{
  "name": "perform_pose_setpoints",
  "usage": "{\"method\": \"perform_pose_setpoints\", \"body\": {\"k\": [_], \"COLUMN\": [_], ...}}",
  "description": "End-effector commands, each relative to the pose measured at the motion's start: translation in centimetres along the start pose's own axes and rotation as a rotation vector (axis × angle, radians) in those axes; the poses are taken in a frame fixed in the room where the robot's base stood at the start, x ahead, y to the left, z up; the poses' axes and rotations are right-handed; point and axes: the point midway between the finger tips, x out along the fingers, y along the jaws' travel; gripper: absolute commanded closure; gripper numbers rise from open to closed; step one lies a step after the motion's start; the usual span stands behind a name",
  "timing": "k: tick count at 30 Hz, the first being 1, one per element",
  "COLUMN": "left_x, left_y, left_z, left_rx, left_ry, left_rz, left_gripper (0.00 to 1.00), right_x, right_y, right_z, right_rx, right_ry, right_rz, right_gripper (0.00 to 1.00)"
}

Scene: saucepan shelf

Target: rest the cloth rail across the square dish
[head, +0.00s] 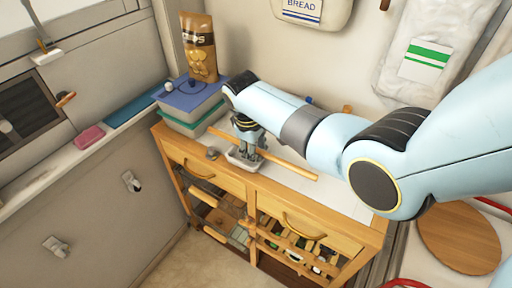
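The cloth rail (291,168) is a long, thin, light wooden rod. It runs slantwise over the cabinet top, from upper left to lower right. The square dish (234,160) is small and white and sits on the cabinet top under the middle of the rail. My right gripper (250,150) points down over the dish, with its dark fingers closed about the rail near its middle. The fingers hide part of the dish and rail. I cannot tell whether the rail touches the dish rim. My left gripper is not in view.
The wooden cabinet (222,180) has drawers and open slatted shelves below. Stacked boxes (195,100) with a brown chips bag (199,45) stand at the back left. A small grey item (212,153) lies left of the dish. A round wooden board (458,237) is at the right.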

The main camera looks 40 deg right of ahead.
Motion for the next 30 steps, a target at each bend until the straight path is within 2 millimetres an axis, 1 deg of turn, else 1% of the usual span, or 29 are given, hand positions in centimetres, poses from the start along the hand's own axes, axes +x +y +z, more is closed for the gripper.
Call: {"method": "perform_pose_setpoints", "body": {"k": [8,12,14,17,21,24,27,30], "left_x": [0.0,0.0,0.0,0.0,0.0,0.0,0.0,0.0], "left_y": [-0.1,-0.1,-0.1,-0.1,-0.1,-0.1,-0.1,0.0], "left_z": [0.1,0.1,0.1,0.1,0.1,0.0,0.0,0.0], "left_rx": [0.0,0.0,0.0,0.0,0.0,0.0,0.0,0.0], "left_ry": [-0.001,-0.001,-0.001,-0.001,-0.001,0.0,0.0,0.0], "left_rz": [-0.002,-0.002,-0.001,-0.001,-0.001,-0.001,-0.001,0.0], "left_gripper": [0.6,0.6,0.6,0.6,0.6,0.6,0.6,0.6], "right_x": [0.0,-0.8,-1.7,-3.7,-7.0,-9.1,-10.6,-11.5], "right_y": [-0.1,-0.1,0.0,0.0,0.0,0.0,0.0,0.0], "right_z": [0.0,-0.1,-0.1,-0.1,-0.1,-0.1,-0.1,0.0], "right_rx": [0.0,0.0,0.0,0.0,0.001,0.001,0.0,0.0], "right_ry": [-0.001,0.001,0.002,0.004,0.005,0.004,0.002,0.001], "right_rz": [-0.002,0.0,0.0,0.001,0.001,0.0,0.0,0.0], "right_gripper": [0.59,0.59,0.59,0.59,0.59,0.59,0.59,0.59]}}
